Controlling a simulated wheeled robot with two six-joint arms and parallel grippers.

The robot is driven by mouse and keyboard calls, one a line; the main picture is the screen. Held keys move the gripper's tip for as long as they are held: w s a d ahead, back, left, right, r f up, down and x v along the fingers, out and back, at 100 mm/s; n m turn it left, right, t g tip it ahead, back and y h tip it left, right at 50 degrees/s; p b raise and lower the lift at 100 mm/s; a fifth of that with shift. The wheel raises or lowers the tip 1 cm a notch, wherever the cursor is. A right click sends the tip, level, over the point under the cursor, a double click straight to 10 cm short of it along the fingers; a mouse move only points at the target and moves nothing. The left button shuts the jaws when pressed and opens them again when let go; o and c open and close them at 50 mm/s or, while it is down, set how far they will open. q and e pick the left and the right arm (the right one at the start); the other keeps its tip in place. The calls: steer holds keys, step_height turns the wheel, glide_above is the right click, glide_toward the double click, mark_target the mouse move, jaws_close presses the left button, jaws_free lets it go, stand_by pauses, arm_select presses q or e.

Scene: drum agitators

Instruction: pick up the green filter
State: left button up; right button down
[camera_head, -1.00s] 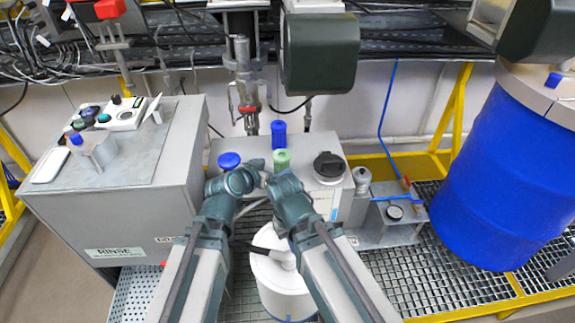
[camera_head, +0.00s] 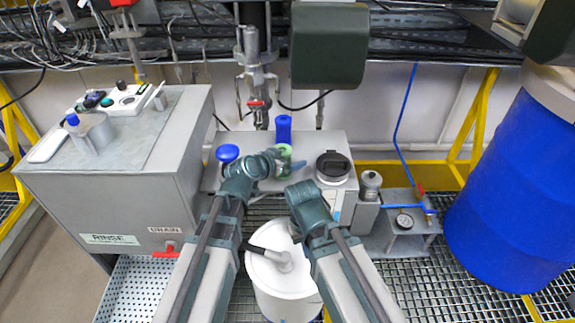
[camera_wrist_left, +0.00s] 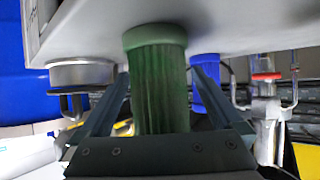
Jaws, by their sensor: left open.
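The green filter (camera_head: 285,150) stands upright on the grey box top, just in front of a blue cylinder. In the left wrist view the ribbed green filter (camera_wrist_left: 158,85) fills the space between my two fingers, with the picture upside down. My left gripper (camera_head: 285,165) is open, its fingers on either side of the filter, partly covering it in the head view. A gap shows beside at least the right finger in the wrist view. My right gripper (camera_head: 303,192) is in front of the box, to the right of the filter; its fingers cannot be made out.
On the same box top (camera_head: 318,143) are a blue cylinder (camera_head: 283,128), a blue knob (camera_head: 227,153) and a black-lidded jar (camera_head: 332,166). A white container (camera_head: 280,285) stands below my arms. A blue drum (camera_head: 515,180) is at right, the rinse cabinet (camera_head: 110,200) at left.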

arm_select(q)
steer(key=c, duration=1.4)
steer(key=shift+r, duration=0.1)
